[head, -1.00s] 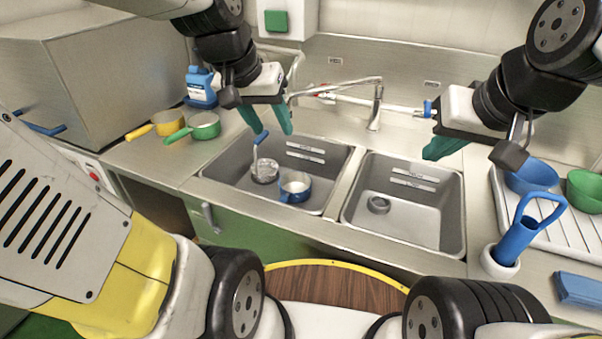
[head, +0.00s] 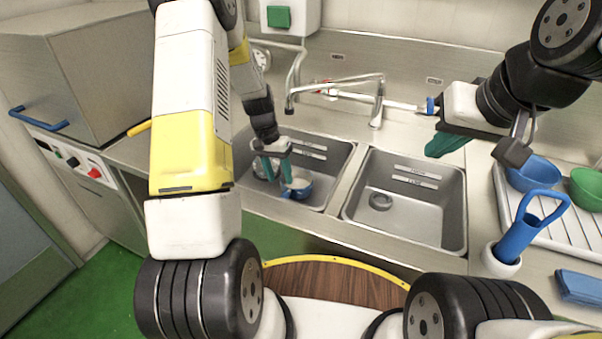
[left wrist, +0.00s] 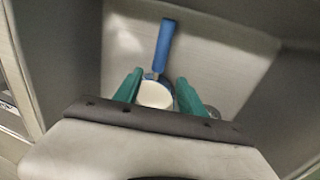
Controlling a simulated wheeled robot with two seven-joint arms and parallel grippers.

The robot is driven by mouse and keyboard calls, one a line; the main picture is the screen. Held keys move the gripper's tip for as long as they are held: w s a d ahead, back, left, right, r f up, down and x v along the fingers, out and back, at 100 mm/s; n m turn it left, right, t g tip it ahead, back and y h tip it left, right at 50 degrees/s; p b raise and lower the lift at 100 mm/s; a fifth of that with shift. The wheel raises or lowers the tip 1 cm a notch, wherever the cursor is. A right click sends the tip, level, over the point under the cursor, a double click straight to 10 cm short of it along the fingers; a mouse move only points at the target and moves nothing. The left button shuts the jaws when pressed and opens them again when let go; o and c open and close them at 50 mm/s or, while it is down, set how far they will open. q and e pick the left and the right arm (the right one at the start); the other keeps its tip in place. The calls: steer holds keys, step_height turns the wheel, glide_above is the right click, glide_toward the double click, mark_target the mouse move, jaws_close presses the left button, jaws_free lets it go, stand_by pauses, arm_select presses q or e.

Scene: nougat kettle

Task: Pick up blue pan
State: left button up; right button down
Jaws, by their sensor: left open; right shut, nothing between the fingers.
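The blue pan (head: 300,187), pale inside, sits in the left sink basin in the head view. In the left wrist view the pan (left wrist: 155,95) lies between the fingers, and its blue handle (left wrist: 165,45) points away past the fingertips. My left gripper (head: 277,178) is open, pointing down into the left basin, and its fingers partly hide the pan in the head view. I cannot tell whether they touch it. My right gripper (head: 443,146) is shut and empty above the counter behind the right basin.
The right sink basin (head: 405,222) holds only a small round drain piece (head: 381,201). The faucet (head: 378,100) stands behind the basins. At the right are a blue bowl (head: 532,173), a green bowl (head: 588,188) and a blue-handled tool in a white holder (head: 503,262).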

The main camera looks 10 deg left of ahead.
mark_target(285, 192)
arm_select(q)
steer(key=f, duration=0.2)
steer(key=d+f, duration=0.1)
steer(key=f, duration=0.2)
steer(key=d+f, duration=0.1)
steer(key=f, duration=0.2)
steer(key=shift+s, duration=0.25)
jaws_close()
